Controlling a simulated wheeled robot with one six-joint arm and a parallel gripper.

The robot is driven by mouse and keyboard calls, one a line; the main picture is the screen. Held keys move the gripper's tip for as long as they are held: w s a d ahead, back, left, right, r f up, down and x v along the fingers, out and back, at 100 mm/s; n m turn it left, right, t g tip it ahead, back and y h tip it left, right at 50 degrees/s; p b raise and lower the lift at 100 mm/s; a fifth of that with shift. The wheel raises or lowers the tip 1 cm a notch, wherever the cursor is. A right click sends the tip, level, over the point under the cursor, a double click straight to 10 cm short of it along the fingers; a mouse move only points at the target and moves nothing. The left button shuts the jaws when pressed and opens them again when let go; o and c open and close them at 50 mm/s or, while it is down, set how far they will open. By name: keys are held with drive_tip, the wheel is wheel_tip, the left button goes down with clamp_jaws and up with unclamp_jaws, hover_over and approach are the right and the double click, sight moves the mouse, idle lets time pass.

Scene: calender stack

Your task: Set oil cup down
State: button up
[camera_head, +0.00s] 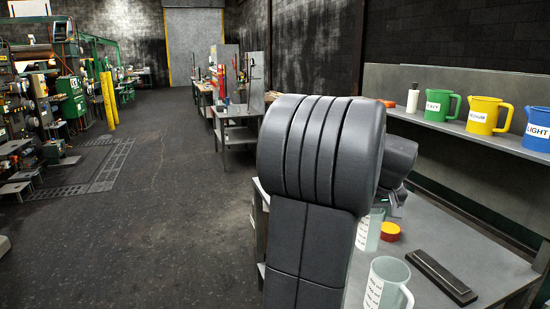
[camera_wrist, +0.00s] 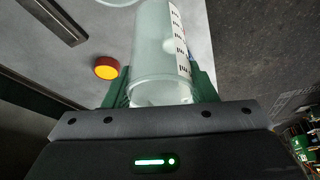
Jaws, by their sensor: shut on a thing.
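The oil cup (camera_wrist: 155,55) is a translucent pale measuring cup with a white printed scale. In the wrist view it sits between the green fingers of my gripper (camera_wrist: 162,82), which is shut on it. In the head view part of the held cup (camera_head: 375,232) shows behind my arm, over the grey workbench (camera_head: 440,238). My arm hides much of it and my fingers there. I cannot tell whether its base touches the bench top.
A second translucent cup (camera_head: 388,285) with a handle stands closer on the bench. A red-and-yellow round piece (camera_head: 390,232) and a dark bar (camera_head: 440,276) lie nearby. Green (camera_head: 440,103), yellow (camera_head: 484,115) and blue (camera_head: 538,128) jugs stand on the shelf behind.

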drive_tip(key=w+a+f, duration=0.3)
drive_tip(key=a+f, duration=0.9)
drive_tip(key=f, duration=0.1)
drive_tip(key=w+a+f, duration=0.3)
drive_tip(key=a+f, duration=1)
drive_tip(key=f, duration=0.1)
drive_tip(key=shift+a, duration=0.15)
drive_tip(key=shift+r, duration=0.1)
